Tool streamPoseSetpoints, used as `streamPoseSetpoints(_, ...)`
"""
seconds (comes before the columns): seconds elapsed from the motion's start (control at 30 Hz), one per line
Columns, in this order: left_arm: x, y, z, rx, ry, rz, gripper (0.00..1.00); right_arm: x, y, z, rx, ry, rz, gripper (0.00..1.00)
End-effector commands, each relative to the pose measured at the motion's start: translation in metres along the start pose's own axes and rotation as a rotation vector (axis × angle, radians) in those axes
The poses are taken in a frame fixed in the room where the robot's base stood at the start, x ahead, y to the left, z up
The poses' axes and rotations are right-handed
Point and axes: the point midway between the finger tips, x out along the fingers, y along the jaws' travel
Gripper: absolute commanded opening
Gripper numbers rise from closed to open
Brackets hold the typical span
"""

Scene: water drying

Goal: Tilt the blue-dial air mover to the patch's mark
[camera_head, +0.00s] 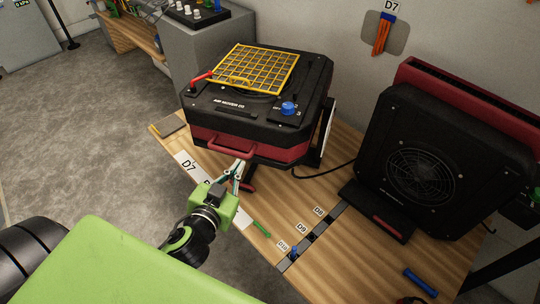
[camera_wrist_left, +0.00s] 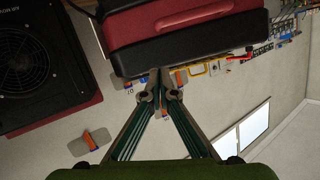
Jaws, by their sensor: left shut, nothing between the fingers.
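The blue-dial air mover (camera_head: 215,118), black with a red band, sits on the wooden table with its yellow grille facing up. Its blue dial (camera_head: 289,108) is on the top panel. A red handle (camera_head: 222,146) sticks out at its front. My left gripper (camera_head: 240,170) is shut and empty just below the front edge, near the handle; I cannot tell whether it touches. In the left wrist view, the closed fingertips (camera_wrist_left: 160,94) are just under the red-and-black body (camera_wrist_left: 190,35). A grey wall patch (camera_head: 398,34) with orange-and-blue strips hangs below a D7 label.
A second black-and-red air mover (camera_head: 385,150) stands upright at the right. A dark strip with small labels (camera_head: 302,228) and a blue peg crosses the table (camera_head: 340,270). A green marker (camera_head: 261,229) and a blue cylinder (camera_head: 420,282) lie there. A cable runs between the machines.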

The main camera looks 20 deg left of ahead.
Motion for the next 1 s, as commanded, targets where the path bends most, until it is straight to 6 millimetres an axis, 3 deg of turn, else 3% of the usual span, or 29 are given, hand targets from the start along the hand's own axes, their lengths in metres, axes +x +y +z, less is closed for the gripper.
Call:
streamPoseSetpoints(0.13,0.003,-0.002,-0.01,-0.004,0.018,-0.004,0.0,-0.001,0.0,0.0,0.0,0.0,0.0,0.4)
streamPoseSetpoints(0.27,0.017,-0.002,-0.011,-0.003,0.018,-0.003,0.0,-0.004,-0.003,-0.001,0.001,0.001,-0.003,0.4)
streamPoseSetpoints(0.73,0.101,-0.002,-0.013,-0.003,0.017,-0.004,0.0,-0.015,-0.009,-0.003,0.002,0.003,-0.01,0.4)
streamPoseSetpoints(0.8,0.102,-0.001,0.006,-0.003,0.011,-0.003,0.0,-0.01,-0.008,-0.003,0.001,0.002,-0.009,0.4)
streamPoseSetpoints(1.0,0.107,-0.001,0.025,-0.005,0.014,-0.003,0.0,-0.007,-0.004,-0.002,0.0,0.002,-0.005,0.4)
